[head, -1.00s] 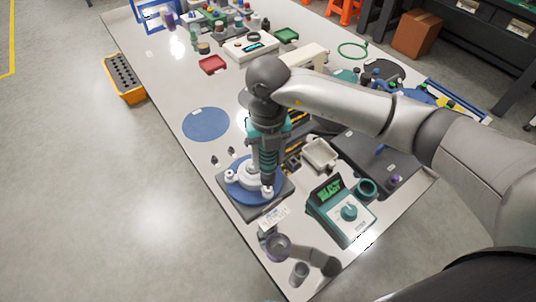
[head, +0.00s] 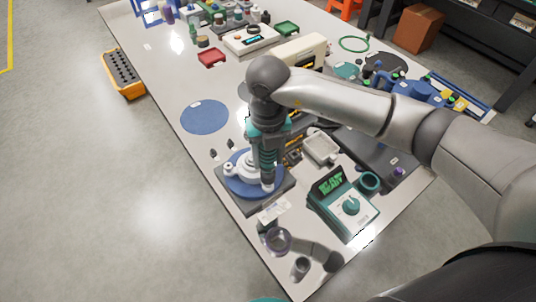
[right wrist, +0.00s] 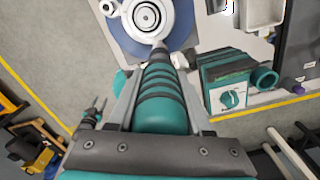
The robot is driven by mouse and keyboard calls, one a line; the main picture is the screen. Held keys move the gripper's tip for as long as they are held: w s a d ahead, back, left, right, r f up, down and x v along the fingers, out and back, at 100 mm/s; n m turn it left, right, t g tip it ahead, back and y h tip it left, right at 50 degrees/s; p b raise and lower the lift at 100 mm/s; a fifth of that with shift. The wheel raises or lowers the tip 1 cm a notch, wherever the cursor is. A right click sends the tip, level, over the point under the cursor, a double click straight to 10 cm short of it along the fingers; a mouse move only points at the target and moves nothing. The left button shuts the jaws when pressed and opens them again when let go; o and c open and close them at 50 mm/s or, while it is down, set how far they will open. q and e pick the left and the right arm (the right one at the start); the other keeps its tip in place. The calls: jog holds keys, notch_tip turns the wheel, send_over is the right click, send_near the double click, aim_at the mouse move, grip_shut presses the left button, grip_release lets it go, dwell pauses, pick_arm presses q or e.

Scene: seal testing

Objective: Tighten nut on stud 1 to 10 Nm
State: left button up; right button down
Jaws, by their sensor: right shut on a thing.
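My right gripper (head: 268,135) is shut on a teal, black-banded driver (right wrist: 162,100) that stands nearly upright. The driver's dark lower end (head: 267,178) reaches down to the near right rim of a blue round flange (head: 238,188). The stud and nut under the driver are hidden, so I cannot tell how it seats. A white stepped hub (head: 246,168) stands in the flange's middle, also seen in the right wrist view (right wrist: 147,16). A pale nut or stud (head: 229,169) shows on the flange's left side.
A teal controller (head: 343,207) with a dial and green display stands to the right. A grey tray (head: 321,148) lies behind it. A clear ring-shaped piece (head: 277,240) and a small cup (head: 301,266) stand near the front edge. A blue disc (head: 204,117) lies on clear table.

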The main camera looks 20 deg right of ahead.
jog(key=shift+f+b, duration=1)
jog(key=shift+f, duration=0.2)
dwell(2.0)
jog(key=shift+r+p, duration=2.05)
jog(key=shift+r, duration=0.5)
